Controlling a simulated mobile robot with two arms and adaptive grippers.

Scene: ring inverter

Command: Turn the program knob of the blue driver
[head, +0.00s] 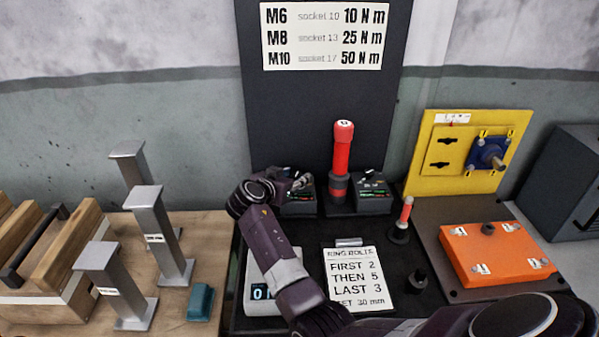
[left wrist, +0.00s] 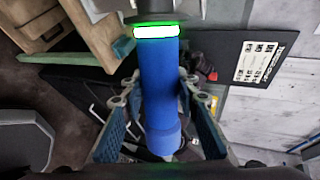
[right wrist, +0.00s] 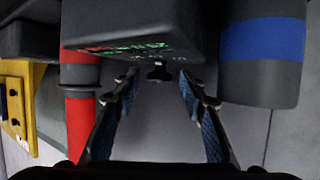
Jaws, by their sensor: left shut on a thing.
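The blue driver (left wrist: 160,85) is a blue cylinder with a lit white and green ring at its far end. My left gripper (left wrist: 158,100) is shut around it; this gripper is outside the head view. My right gripper (right wrist: 158,90) is open, its fingertips either side of a small black knob (right wrist: 159,72) on a dark box (right wrist: 135,25) with red and green lettering. A gap shows between each finger and the knob. In the head view the right gripper (head: 300,183) is at the left box (head: 298,203). A grey holder with a blue band (right wrist: 262,40) stands beside the box and looks empty.
The red driver (head: 342,150) stands upright between the left box and a second box (head: 373,197). Grey stands (head: 160,235) are left.

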